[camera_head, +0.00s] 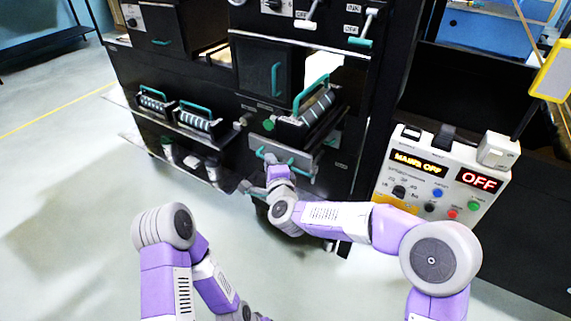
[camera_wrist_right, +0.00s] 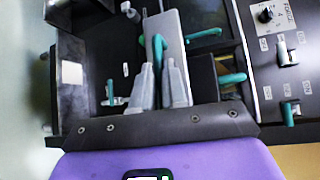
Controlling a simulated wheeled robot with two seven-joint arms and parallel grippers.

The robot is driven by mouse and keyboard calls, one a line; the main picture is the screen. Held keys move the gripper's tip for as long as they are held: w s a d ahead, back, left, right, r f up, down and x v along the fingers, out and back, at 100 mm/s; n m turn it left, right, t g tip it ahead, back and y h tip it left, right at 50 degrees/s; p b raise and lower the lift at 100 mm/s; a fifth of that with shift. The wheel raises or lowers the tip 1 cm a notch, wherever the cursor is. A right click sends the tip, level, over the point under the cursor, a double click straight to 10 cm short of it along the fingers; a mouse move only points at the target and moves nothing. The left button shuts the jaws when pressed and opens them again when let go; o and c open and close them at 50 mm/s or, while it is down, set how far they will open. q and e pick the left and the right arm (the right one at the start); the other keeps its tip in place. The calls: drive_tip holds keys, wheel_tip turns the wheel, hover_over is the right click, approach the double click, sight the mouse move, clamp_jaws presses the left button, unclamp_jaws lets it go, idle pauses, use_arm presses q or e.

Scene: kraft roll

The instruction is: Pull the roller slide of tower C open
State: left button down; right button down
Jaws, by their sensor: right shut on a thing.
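The roller slide's grey front plate (camera_head: 300,160) sits low on the black machine, below a dark ribbed roller (camera_head: 317,108) with a teal carry handle. My right gripper (camera_head: 271,162) is at the left part of this plate. In the right wrist view, the grey fingers (camera_wrist_right: 162,85) are closed around a teal handle (camera_wrist_right: 158,45) in front of the grey plate (camera_wrist_right: 172,28). I cannot tell how far the slide stands out. My left arm shows at the lower left, but its gripper is not in view.
Two more rollers (camera_head: 197,122) with teal handles sit on a shelf to the left. A control box (camera_head: 440,175) reading "MAINS OFF" and "OFF" stands right of my right arm. The floor (camera_head: 80,200) at the left is clear.

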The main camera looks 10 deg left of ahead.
drive_tip(key=shift+s+f, duration=0.2)
drive_tip(key=c, duration=1.2)
unclamp_jaws()
drive_tip(key=shift+o, duration=0.2)
drive_tip(key=shift+r, duration=0.1)
drive_tip(key=shift+s, duration=0.1)
drive_tip(key=v, duration=0.7)
drive_tip(key=shift+p, duration=0.4)
drive_tip(key=shift+s+d, duration=0.1)
drive_tip(key=shift+s, duration=0.05)
